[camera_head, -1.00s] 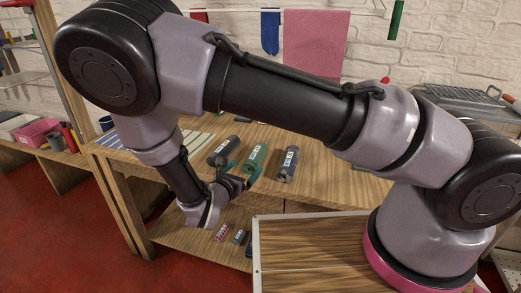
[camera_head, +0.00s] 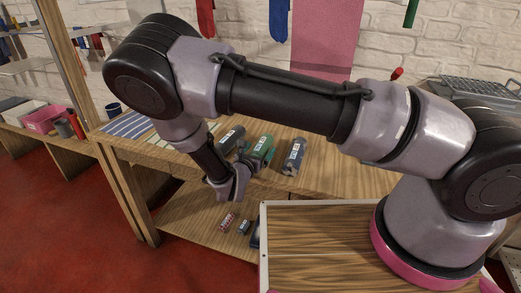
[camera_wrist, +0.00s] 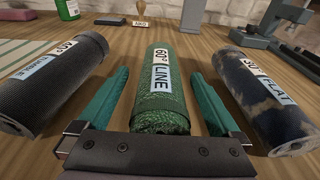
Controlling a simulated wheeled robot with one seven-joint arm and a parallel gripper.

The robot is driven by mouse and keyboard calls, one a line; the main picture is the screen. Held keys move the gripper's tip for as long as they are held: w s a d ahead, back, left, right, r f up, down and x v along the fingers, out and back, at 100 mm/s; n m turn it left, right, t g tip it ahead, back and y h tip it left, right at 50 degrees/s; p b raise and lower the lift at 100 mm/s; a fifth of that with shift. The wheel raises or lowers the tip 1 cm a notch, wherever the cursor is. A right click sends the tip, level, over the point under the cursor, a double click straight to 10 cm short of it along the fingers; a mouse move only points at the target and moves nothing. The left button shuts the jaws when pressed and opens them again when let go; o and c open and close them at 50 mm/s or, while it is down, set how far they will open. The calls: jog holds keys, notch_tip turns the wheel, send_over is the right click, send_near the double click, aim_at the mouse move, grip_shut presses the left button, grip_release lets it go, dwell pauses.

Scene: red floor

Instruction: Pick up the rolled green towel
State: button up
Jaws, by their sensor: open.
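The rolled green towel (camera_wrist: 160,100) lies on the wooden table (camera_wrist: 195,38), with a white label reading "60° LINE". In the wrist view it lies between the two green fingers of my gripper (camera_wrist: 160,105), with a gap on each side. My gripper is open, and its fingers reach along the near part of the roll. In the head view the green towel (camera_head: 261,148) is partly hidden by my gripper (camera_head: 250,165), which is at its near end.
A dark grey roll (camera_wrist: 48,85) lies to the left and a mottled dark blue roll (camera_wrist: 265,100) to the right, both close to the fingers. A green bottle (camera_wrist: 68,9) and a stamp (camera_wrist: 141,12) stand farther back. Striped cloths (camera_head: 128,125) lie at the table's left.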

aim_at(260, 143)
jog(key=shift+x, duration=0.85)
jog(key=c, duration=1.5)
jog(key=shift+r, duration=0.1)
notch_tip(260, 143, up, 10)
jog(key=shift+f, duration=0.1)
